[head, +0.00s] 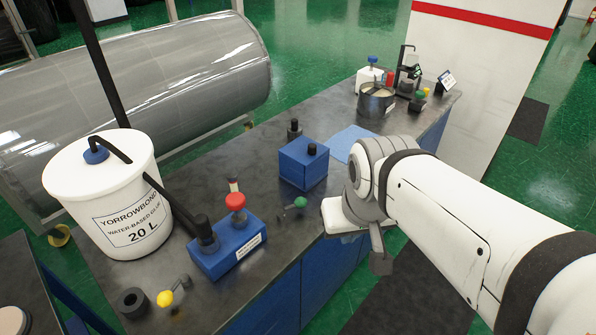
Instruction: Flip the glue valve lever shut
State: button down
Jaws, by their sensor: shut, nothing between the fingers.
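A blue valve block (226,252) with a white label stands on the dark bench, joined by a black hose to the white glue bucket (98,205). A red knob (235,202) sits on top of the block. A small yellow-knobbed lever (167,297) lies at the bench's front left, and a green-knobbed lever (299,203) stands right of the block. I cannot tell for certain which part is the glue valve lever. My gripper (380,264) is shut and empty, pointing down by the bench's front edge, right of the green knob and apart from it. My arm hides part of the bench edge.
A blue box (303,163) with a black knob stands mid-bench, beside a light blue cloth (350,142). A metal pot (376,99) and small tools fill the far end. A black ring (133,302) lies front left. A large wrapped roll (150,85) lies behind the bench.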

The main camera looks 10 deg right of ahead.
aim_at(300, 202)
jog(key=k, duration=1.3)
jog(key=z, duration=0.45)
jog(key=i, duration=1.95)
jog(key=u, duration=0.6)
